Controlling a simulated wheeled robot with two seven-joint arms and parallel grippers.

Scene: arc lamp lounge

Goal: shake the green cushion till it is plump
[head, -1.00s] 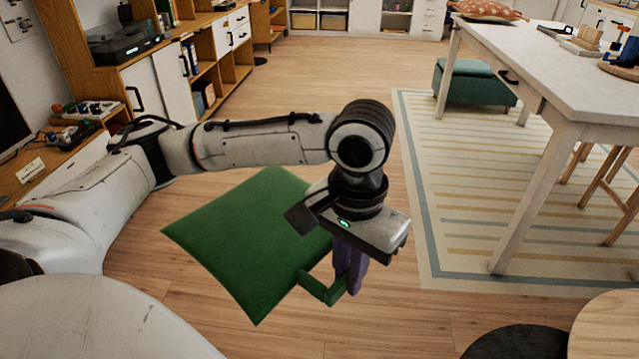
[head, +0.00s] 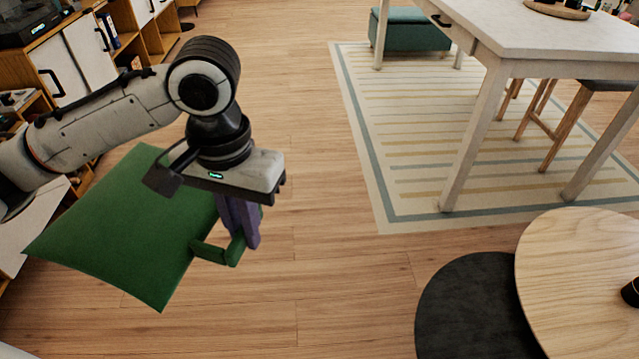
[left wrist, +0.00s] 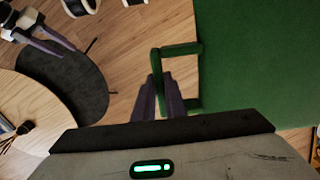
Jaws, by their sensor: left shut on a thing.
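The green cushion (head: 130,225) hangs in the air at the left of the head view, flat and tilted, with a green loop handle (head: 216,252) on its near right side. My left gripper (head: 245,232) points down with its purple fingers shut on this handle. In the left wrist view the cushion (left wrist: 265,65) fills the right side, and the handle (left wrist: 182,50) runs to the fingers (left wrist: 166,98). My right gripper (left wrist: 50,40) shows at the top left of the left wrist view, apart from the cushion; its jaw gap is unclear.
A white table (head: 545,40) stands on a striped rug (head: 420,150), with a teal ottoman (head: 410,30) behind. A round wooden table (head: 580,270) and a dark round surface (head: 470,310) are at the lower right. Cabinets (head: 85,60) line the left. Middle floor is clear.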

